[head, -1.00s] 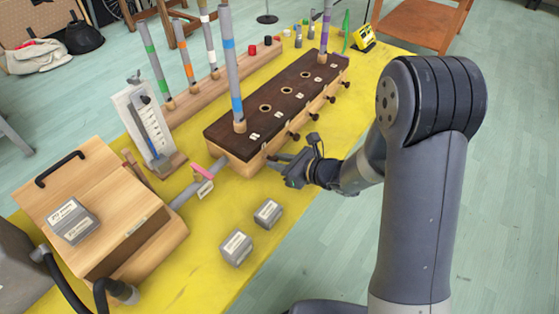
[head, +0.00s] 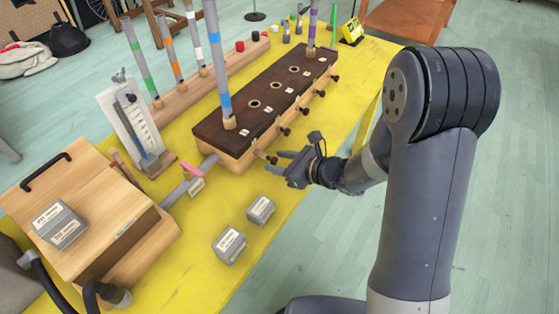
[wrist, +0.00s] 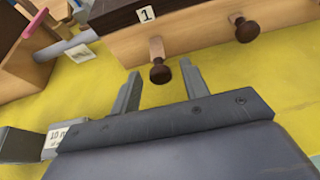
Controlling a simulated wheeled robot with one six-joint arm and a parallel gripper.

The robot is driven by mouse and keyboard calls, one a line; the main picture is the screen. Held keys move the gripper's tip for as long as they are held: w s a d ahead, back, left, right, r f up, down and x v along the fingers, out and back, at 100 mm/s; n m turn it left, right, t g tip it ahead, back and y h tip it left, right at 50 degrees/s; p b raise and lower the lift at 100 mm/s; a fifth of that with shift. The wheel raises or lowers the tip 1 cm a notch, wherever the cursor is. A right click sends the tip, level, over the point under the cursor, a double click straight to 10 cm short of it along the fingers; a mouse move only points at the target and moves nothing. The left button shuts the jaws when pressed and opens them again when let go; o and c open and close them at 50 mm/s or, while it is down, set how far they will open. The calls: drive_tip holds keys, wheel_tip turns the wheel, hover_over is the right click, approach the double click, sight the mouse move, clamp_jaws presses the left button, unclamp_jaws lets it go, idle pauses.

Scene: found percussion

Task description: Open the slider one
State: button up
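The dark-topped wooden block (head: 210,135) has a row of dark knobs along its front side. Slider one has a round dark knob on a pale wooden stem, below the label "1" (wrist: 146,14). Its knob (wrist: 159,72) stands further out from the block than the neighbouring knob (wrist: 247,30), with the stem showing. It also shows in the head view (head: 272,160). My gripper (wrist: 159,80) is open. Its two fingers point at the block, with the knob between and just beyond their tips, touching neither finger visibly.
Two grey weights (head: 261,209) (head: 229,245) lie on the yellow table near my gripper. A pink-tipped bar (head: 191,171) lies left of the block. Striped tubes stand on the block and the rack behind. Bare yellow tabletop lies in front.

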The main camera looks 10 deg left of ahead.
drive_tip(key=v, duration=1)
drive_tip(key=shift+s+d+r, duration=0.15)
drive_tip(key=shift+s+d, duration=0.1)
drive_tip(key=shift+d, duration=0.05)
drive_tip(key=x, duration=0.9)
drive_tip(key=r+p+x, duration=0.1)
drive_tip(key=x, duration=0.3)
drive_tip(key=shift+w+a+f, duration=0.1)
drive_tip(key=shift+w+a, duration=0.15)
